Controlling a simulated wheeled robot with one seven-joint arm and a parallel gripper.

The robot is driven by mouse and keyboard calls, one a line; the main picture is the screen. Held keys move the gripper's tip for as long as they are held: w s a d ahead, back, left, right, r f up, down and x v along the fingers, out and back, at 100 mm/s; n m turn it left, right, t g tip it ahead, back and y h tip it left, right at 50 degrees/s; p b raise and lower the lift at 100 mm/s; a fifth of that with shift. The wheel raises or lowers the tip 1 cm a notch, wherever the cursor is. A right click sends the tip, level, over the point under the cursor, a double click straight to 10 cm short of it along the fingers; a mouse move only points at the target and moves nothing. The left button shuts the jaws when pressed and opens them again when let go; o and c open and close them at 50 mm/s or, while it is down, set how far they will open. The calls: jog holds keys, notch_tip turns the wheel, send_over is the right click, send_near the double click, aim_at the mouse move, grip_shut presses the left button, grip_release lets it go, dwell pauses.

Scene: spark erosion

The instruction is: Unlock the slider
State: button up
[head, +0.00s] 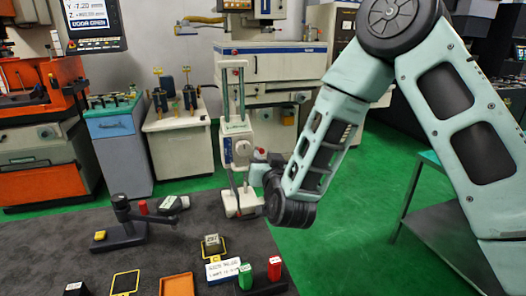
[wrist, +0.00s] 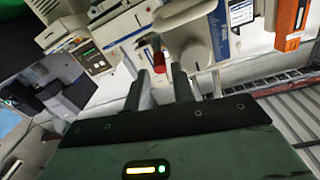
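A white height gauge (head: 226,90) stands upright on the dark mat, with two vertical posts and a white base. Its white slider (head: 238,147) sits about midway up the posts, with a round dial on its front. A small red knob (head: 262,151) sticks out from the slider's right side. In the wrist view the red knob (wrist: 158,62) shows just beyond and between my two dark fingertips. My gripper (wrist: 155,82) is open and empty, with a gap between the fingers. In the head view my gripper (head: 259,170) is right of the slider, close to the knob; its fingertips are hard to make out.
A grey side table (head: 450,235) stands right; green floor between is clear.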

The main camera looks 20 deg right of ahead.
aim_at(262, 149)
jog(key=shift+w, duration=0.95)
grip_shut()
jog(key=r+g+p, duration=0.1)
jog(key=p, duration=0.2)
jog(key=w+r+g+p, duration=0.1)
jog(key=r+g+p, duration=0.1)
jog(key=p, duration=0.2)
jog(key=shift+d, duration=0.1)
jog(key=shift+w+f+g+p, duration=0.1)
jog(key=shift+w+g+p, duration=0.05)
jog(key=shift+g+p, duration=0.55)
